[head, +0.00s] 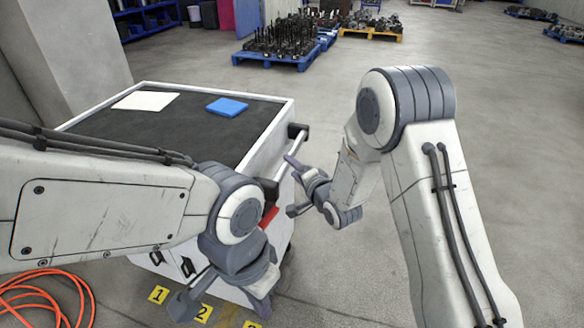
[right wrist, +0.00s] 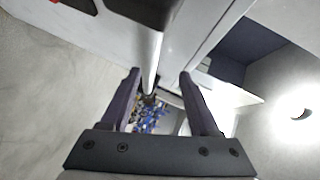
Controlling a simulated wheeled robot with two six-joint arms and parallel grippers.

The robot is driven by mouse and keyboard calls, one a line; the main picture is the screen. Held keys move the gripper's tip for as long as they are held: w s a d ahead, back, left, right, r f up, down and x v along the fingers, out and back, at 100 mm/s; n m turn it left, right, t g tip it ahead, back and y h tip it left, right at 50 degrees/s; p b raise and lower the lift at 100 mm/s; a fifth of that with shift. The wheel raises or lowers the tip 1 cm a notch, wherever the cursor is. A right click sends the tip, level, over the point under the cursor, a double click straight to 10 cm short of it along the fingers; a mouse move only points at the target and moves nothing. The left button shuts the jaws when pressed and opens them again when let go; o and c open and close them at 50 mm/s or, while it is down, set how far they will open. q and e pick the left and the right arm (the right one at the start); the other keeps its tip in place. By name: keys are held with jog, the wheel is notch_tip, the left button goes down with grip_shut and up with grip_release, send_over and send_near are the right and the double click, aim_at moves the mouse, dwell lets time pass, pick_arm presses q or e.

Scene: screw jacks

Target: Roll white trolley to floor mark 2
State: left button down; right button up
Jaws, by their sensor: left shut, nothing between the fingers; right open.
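The white trolley (head: 272,135) has a dark top and stands left of centre. Its pale handle bar (head: 291,151) runs along its right side between dark brackets. My right gripper (head: 296,170) is open at this bar. In the right wrist view the bar (right wrist: 155,62) runs between the spread fingers (right wrist: 160,88), and I see no grip on it. My left gripper (head: 262,304) is shut and empty, low in front of the trolley's near corner. Floor mark 2 (head: 204,312) is a yellow tag below the trolley, close to my left gripper.
Floor mark 1 (head: 158,295) lies left of mark 2; another yellow tag (head: 251,324) is cut off. An orange hose (head: 60,275) coils at lower left. A white pad (head: 146,100) and blue pad (head: 227,106) lie on the trolley. Loaded pallets (head: 275,55) stand behind; floor at right is clear.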

aim_at(292, 156)
jog(key=w+d+f+m+t+y+b, duration=0.1)
jog(key=d+f+m+t+y+b, duration=0.15)
jog(key=d+f+m+t, duration=0.2)
pick_arm(q)
notch_tip(292, 156, down, 4)
jog(key=shift+r, duration=0.1)
pick_arm(e)
jog(key=shift+g+h, duration=0.35)
jog(key=shift+h, duration=0.1)
jog(key=x, duration=1)
jog(key=shift+w+a, duration=0.15)
jog(key=shift+a, duration=0.25)
jog(key=shift+m, duration=0.25)
grip_shut()
jog(key=shift+f, duration=0.1)
